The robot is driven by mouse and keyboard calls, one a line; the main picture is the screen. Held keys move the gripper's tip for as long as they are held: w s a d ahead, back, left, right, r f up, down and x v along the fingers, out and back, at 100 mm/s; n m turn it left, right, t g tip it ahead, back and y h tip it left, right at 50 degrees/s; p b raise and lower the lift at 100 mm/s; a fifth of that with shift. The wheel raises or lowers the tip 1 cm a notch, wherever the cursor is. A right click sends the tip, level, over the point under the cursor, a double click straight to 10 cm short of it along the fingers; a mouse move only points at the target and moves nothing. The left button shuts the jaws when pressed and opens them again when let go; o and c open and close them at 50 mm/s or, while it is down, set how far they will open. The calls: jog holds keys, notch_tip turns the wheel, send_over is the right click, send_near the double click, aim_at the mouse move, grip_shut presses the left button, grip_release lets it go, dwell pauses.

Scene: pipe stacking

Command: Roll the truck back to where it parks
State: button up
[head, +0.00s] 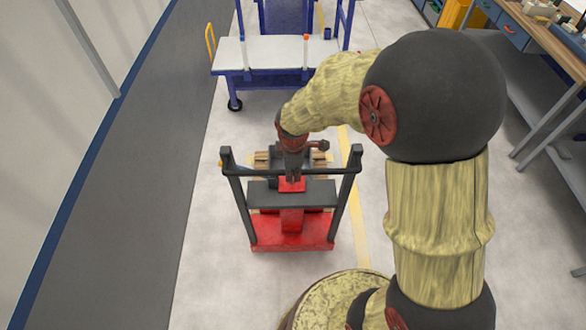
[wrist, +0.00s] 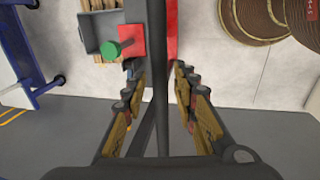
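The truck (head: 292,232) is small, with a red base and a dark upright frame. It stands on the floor in the head view, just in front of my base. Its dark crossbar handle (head: 335,171) runs left to right. My gripper (head: 291,178) points down at the middle of the handle. In the wrist view the handle bar (wrist: 160,110) passes between the fingers of my gripper (wrist: 159,78). The fingers are apart, with a gap on each side of the bar. The truck's red part (wrist: 132,42) and a green knob (wrist: 109,48) show there too.
A blue wheeled workbench (head: 270,52) with a pale top stands beyond the truck. Brown slats (head: 262,162) show behind the truck's frame. A wall and dark floor strip (head: 130,190) run along the left. A long workbench (head: 545,40) stands at the right. Pale floor beside the truck is clear.

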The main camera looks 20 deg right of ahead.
jog(key=c, duration=0.6)
grip_shut()
